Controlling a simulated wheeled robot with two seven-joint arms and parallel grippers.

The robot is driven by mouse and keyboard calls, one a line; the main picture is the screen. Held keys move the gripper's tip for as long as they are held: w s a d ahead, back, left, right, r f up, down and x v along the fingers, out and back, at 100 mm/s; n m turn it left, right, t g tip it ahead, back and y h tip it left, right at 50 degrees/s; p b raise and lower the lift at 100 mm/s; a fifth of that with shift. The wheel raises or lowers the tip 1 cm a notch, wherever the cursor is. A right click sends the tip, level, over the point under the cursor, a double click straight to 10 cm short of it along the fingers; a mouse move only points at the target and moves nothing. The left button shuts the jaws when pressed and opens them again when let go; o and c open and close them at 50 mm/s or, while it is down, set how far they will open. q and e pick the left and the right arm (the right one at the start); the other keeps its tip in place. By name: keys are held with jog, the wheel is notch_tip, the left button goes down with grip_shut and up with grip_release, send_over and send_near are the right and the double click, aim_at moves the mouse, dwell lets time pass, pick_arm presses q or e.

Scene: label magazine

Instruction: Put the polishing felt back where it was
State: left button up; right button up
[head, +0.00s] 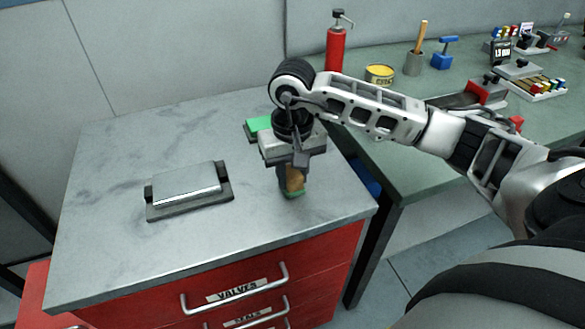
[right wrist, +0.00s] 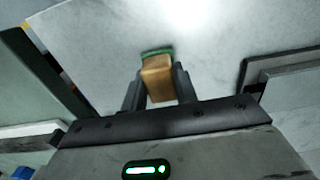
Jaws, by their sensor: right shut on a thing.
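The polishing felt, a tan wooden block with a green layer at its lower end (head: 294,184), is between the fingers of my right gripper (head: 291,176). The right gripper points down over the right part of the grey marbled cabinet top (head: 110,165) and is shut on the block. In the right wrist view, the block (right wrist: 157,80) shows between the two dark fingers, with the green edge at its far end. Whether the green layer touches the cabinet top I cannot tell. A flat green piece (head: 257,125) lies behind the gripper, partly hidden by it. My left gripper is not in view.
A silver slab (head: 186,184) sits on a dark tray (head: 220,197) left of the gripper. The red cabinet has a drawer labelled VALVES (head: 236,291). A green bench (head: 400,165) at right holds a red bottle (head: 335,48), a yellow tin (head: 379,76) and tools. The cabinet top's front is clear.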

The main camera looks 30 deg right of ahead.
aim_at(292, 171)
jog(key=shift+f, duration=0.2)
jog(key=o, duration=0.5)
jog(key=shift+b, duration=0.35)
jog(key=o, duration=0.4)
jog(key=shift+o, duration=0.2)
jog(key=shift+r+p, duration=0.2)
jog(key=shift+p, duration=0.1)
jog(key=shift+r, duration=0.25)
notch_tip(292, 171, up, 12)
jog(key=b, duration=0.1)
jog(key=shift+f, duration=0.2)
